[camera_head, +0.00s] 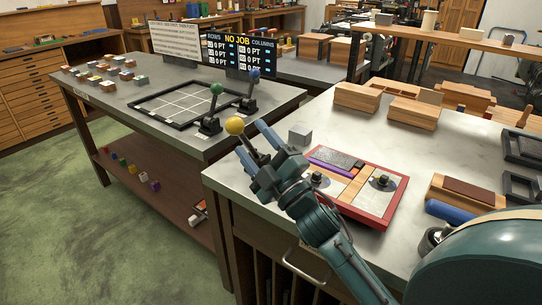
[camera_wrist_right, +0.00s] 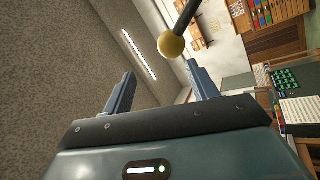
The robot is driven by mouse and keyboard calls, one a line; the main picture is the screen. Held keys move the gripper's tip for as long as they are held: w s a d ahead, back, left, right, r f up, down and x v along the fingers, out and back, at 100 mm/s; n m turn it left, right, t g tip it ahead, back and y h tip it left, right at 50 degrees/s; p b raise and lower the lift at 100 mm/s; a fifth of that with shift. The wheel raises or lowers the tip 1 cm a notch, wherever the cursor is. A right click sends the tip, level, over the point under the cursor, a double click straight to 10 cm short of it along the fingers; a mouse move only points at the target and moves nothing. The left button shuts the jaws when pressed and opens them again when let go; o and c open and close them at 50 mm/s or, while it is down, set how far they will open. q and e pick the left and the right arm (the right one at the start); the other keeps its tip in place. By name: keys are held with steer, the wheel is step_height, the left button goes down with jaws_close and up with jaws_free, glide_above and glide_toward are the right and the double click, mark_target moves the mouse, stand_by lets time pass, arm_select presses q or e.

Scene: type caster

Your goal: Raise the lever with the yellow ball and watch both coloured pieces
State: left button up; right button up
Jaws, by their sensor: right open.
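The yellow ball (camera_head: 235,125) tops a dark lever that slants up to the left at the near bench's left edge. In the right wrist view the yellow ball (camera_wrist_right: 171,45) and its rod show just beyond the fingertips. My right gripper (camera_head: 252,140) is open, its blue-grey fingers close beside the lever; the lever's base is partly hidden by it. In the wrist view the open gripper (camera_wrist_right: 160,68) holds nothing. A green ball lever (camera_head: 216,88) and a blue ball lever (camera_head: 254,73) stand on the other bench. I cannot tell which coloured pieces are meant. My left gripper is not in view.
A sign (camera_head: 238,52) reads "NO JOB". A red tray (camera_head: 365,212) lies right of my gripper, with a grey cube (camera_head: 300,135) behind it.

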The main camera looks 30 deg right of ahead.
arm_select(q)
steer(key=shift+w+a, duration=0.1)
arm_select(e)
steer(key=s, duration=0.5)
steer(key=shift+s+d, duration=0.3)
steer(key=shift+d, duration=0.1)
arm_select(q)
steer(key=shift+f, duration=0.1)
